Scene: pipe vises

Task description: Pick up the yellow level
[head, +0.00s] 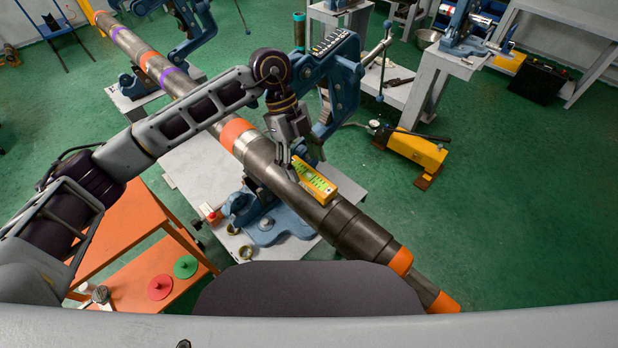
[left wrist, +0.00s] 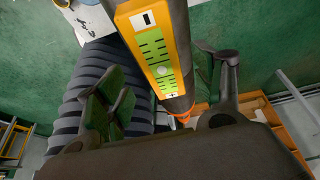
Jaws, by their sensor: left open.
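The yellow level (head: 315,183) lies along the top of the long dark pipe (head: 345,228), with its green and white face showing. In the left wrist view, the level (left wrist: 157,45) reaches down from the top edge into the space between the two fingers. My left gripper (head: 287,163) is just above the pipe at the level's upper left end. It is open, and in the left wrist view its fingers (left wrist: 165,90) stand apart on either side of the level and hold nothing. Whether a finger touches the level cannot be told. My right gripper is not in view.
The pipe rests in a blue vise (head: 265,222) on a grey table (head: 195,165); the vise's upright frame (head: 345,85) rises close beside my gripper. An orange table (head: 125,235) is at lower left. A yellow tool (head: 415,148) stands on the open green floor at right.

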